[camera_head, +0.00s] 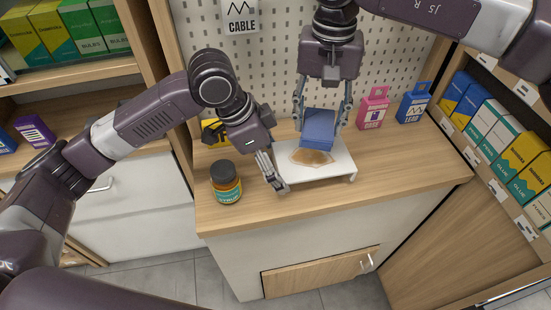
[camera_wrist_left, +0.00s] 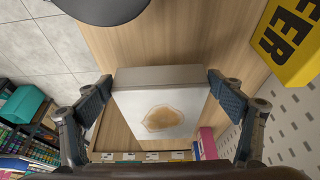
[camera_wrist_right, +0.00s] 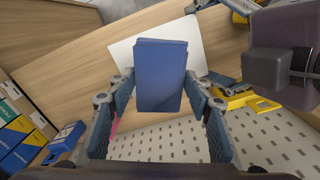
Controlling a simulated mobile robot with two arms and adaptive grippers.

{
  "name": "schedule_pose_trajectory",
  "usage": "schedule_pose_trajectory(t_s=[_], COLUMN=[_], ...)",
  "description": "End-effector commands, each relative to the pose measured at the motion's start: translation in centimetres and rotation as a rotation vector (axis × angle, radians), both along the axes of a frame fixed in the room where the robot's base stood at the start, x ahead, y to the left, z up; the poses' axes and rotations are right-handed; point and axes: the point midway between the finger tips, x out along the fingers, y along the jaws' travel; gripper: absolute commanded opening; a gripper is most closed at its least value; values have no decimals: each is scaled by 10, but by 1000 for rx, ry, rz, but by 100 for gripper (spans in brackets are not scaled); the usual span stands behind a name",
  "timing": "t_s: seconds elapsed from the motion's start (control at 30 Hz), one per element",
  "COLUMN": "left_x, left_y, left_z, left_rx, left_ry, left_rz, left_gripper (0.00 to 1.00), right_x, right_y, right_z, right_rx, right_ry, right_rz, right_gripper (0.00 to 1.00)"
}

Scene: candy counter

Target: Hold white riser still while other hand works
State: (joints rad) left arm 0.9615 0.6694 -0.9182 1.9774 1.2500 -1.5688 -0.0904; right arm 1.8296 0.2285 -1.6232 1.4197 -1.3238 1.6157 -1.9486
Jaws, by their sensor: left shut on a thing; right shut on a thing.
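The white riser (camera_head: 340,165) stands on the wooden counter, with a brown stain (camera_head: 312,157) on its top. My left gripper (camera_head: 277,176) is shut on the riser's left end; in the left wrist view its fingers flank the riser's near edge (camera_wrist_left: 160,76). My right gripper (camera_head: 322,118) comes down from above, shut on a folded blue cloth (camera_head: 319,128). The cloth is over the rear part of the riser, just behind the stain; whether it touches the top is unclear. It hides part of the riser in the right wrist view (camera_wrist_right: 162,75).
A dark-lidded jar (camera_head: 226,184) stands left of the riser, close to my left gripper. A yellow box (camera_head: 213,132) is behind it. A pink box (camera_head: 373,108) and a blue box (camera_head: 413,103) stand at the back right. The counter's right front is clear.

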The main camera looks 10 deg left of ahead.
Motion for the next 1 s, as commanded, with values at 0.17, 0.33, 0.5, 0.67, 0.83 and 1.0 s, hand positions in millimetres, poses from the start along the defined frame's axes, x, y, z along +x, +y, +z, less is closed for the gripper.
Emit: schedule_pose_trajectory(t_s=[0.17,0.33,0.5,0.67,0.83,1.0], left_x=[0,0,0,0,1,1], left_y=[0,0,0,0,0,0], left_z=[-5,-11,-16,-20,-19,-19], left_rx=[-1,0,0,-1,-1,-1], left_ry=[0,0,0,0,-1,-1], left_rz=[0,0,1,1,0,0], left_gripper=[60,60,60,60,60,90], right_x=[0,0,0,0,0,0], right_y=[0,0,0,0,0,0], right_z=[0,0,0,0,0,0], right_rx=[0,0,0,0,0,0], right_ry=[0,0,0,0,0,0], right_rz=[0,0,0,0,0,0], right_gripper=[27,27,27,27,27,27])
